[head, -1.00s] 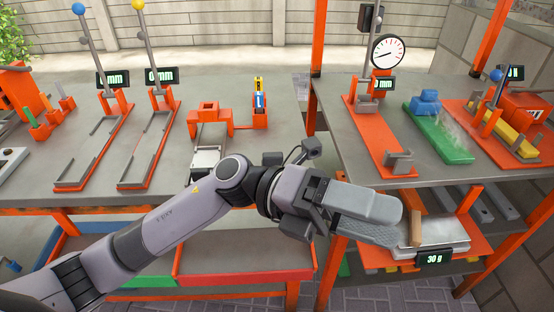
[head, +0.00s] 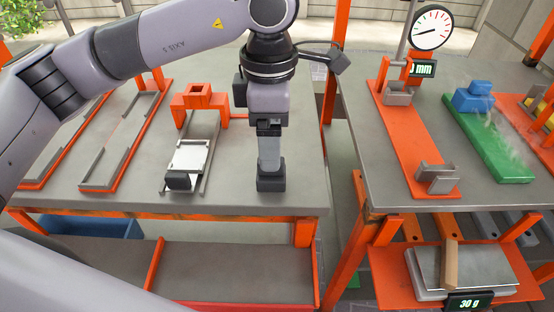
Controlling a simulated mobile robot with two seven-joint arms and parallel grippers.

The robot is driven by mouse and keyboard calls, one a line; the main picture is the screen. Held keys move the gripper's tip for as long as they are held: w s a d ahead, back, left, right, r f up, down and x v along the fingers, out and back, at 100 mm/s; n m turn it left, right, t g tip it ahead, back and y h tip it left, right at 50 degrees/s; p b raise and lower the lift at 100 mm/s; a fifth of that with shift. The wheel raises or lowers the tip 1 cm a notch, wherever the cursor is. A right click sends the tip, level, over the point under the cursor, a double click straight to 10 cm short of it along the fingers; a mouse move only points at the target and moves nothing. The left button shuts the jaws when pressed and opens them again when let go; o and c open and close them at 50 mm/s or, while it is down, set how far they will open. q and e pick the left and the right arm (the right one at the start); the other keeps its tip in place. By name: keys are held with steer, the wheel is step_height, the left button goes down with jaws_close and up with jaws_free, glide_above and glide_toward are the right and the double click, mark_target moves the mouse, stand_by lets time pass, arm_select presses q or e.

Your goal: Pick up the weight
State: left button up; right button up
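A small dark grey block (head: 270,181), which looks like the weight, stands on the grey table top near its front right corner. My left gripper (head: 270,157) points straight down with its fingers right at the block's top. I see the fingers edge-on, one behind the other, so the gap between them is hidden. I cannot tell whether they touch or grip the block. The block appears to be resting on the table. My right gripper is out of view.
Left of the gripper is a metal slide with a white plate (head: 191,156) and a dark block (head: 178,180), below an orange holder (head: 185,103). A scale (head: 481,268) reading 30 g carries a brown bar (head: 450,265). A gap separates the two tables.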

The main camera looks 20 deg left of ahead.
arm_select(q)
steer(key=f, duration=0.6)
steer(key=shift+s+f, duration=0.25)
steer(key=shift+f, duration=0.15)
steer(key=c, duration=1.3)
steer(key=shift+r, duration=0.1)
jaws_close()
